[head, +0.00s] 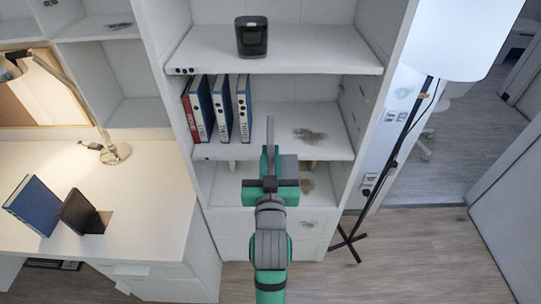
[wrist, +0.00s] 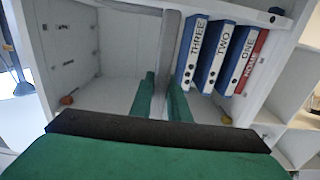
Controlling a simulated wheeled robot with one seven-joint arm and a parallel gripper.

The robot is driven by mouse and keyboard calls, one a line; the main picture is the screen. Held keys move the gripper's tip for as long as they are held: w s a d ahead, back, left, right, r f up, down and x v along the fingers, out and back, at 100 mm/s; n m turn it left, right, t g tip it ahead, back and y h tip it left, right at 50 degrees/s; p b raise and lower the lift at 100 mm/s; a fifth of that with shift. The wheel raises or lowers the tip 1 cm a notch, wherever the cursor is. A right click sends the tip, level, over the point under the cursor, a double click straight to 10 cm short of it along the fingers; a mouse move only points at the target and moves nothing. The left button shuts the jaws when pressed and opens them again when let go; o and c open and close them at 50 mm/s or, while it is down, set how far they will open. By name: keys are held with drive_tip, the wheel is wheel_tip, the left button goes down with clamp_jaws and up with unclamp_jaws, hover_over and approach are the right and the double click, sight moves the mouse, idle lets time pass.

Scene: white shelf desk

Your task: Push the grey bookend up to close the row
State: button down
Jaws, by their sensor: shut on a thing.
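The row on the middle shelf (head: 295,115) is a red binder (head: 189,110) and blue binders ONE (head: 203,108), TWO (head: 222,108) and THREE (head: 243,108), left to right. The wrist view shows them in reverse order, with THREE (wrist: 193,55) nearest the bookend. My green gripper (head: 270,162) is shut on the grey bookend (head: 270,130), which stands upright as a thin plate to the right of THREE. The bookend (wrist: 168,45) also shows between my fingers (wrist: 163,95) in the wrist view.
A dark device (head: 251,37) stands on the shelf above. The middle shelf is bare to the right, apart from a dark stain (head: 310,135). On the desk (head: 140,190) at left stand a blue book (head: 34,205) and a dark bookend (head: 78,212). A floor lamp (head: 400,140) stands at right.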

drive_tip(key=shift+w+f, duration=0.35)
drive_tip(key=shift+w, duration=2.9)
drive_tip(key=shift+w+f, duration=0.3)
drive_tip(key=shift+w, duration=2.95)
drive_tip(key=shift+w+f, duration=0.35)
drive_tip(key=shift+w, duration=2.9)
drive_tip(key=c, duration=1.6)
unclamp_jaws()
drive_tip(key=shift+f, duration=0.1)
drive_tip(key=s, duration=1.1)
